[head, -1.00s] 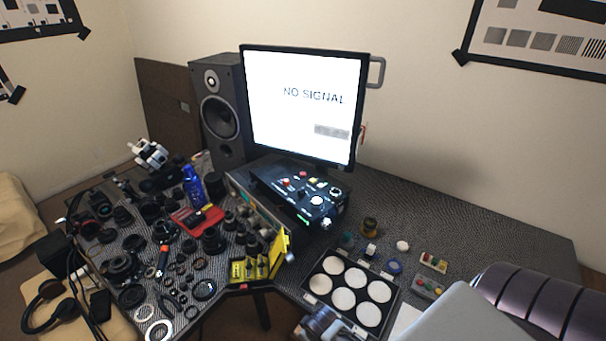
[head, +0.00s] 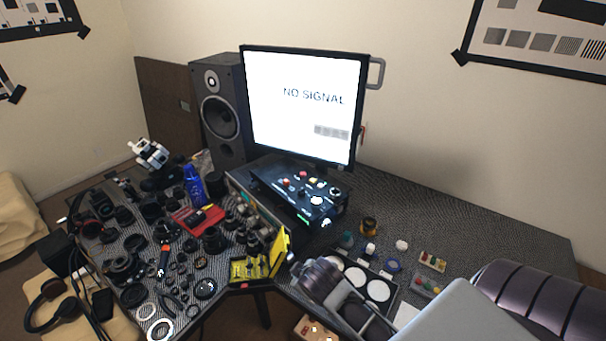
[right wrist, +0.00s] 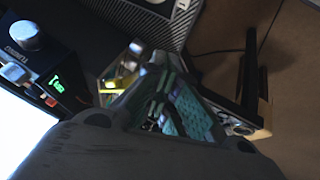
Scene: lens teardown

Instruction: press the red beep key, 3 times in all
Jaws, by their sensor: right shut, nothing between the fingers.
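The black control box (head: 318,207) stands below the monitor, with a red key (head: 287,182) among its small coloured controls and lit green marks. The lettering is too small to tell which key is the beep key. My right gripper (right wrist: 150,135) fills the lower part of its wrist view as a dark grey shape; it is shut and empty, away from the red key. My left gripper is out of view.
The lit monitor (head: 300,130) stands behind the control box, with a speaker (head: 222,125) to its left. Lens parts and a yellow case (head: 250,268) crowd the left desk. A tray of white discs (head: 392,268) is partly covered by my arm. The desk's right rear is clear.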

